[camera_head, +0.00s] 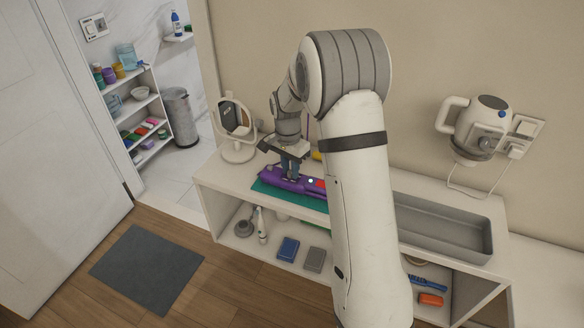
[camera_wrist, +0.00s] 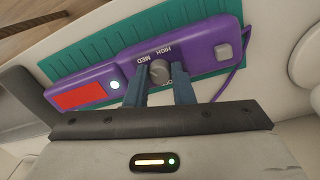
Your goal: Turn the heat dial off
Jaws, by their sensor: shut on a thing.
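A purple heating appliance with a red end (camera_head: 272,178) lies on a teal ribbed mat (camera_head: 262,189) on the white counter. In the wrist view, the purple body (camera_wrist: 205,52) carries a grey heat dial (camera_wrist: 159,70), a lit white-green light (camera_wrist: 115,85) and a grey square button (camera_wrist: 223,51). The labels HIGH and MED show beside the dial. Another label is mostly hidden by my fingers. My gripper (camera_wrist: 160,76) is shut on the dial, one blue-grey finger on each side. The dial's exact setting cannot be told. In the head view, my gripper (camera_head: 291,169) reaches down onto the appliance.
A round mirror (camera_head: 236,122) stands left of my gripper on the counter. A grey tray (camera_head: 445,228) sits at the right. A kettle-like white appliance (camera_head: 476,122) is on the wall. Below, the shelf holds a blue box (camera_head: 288,249) and other items.

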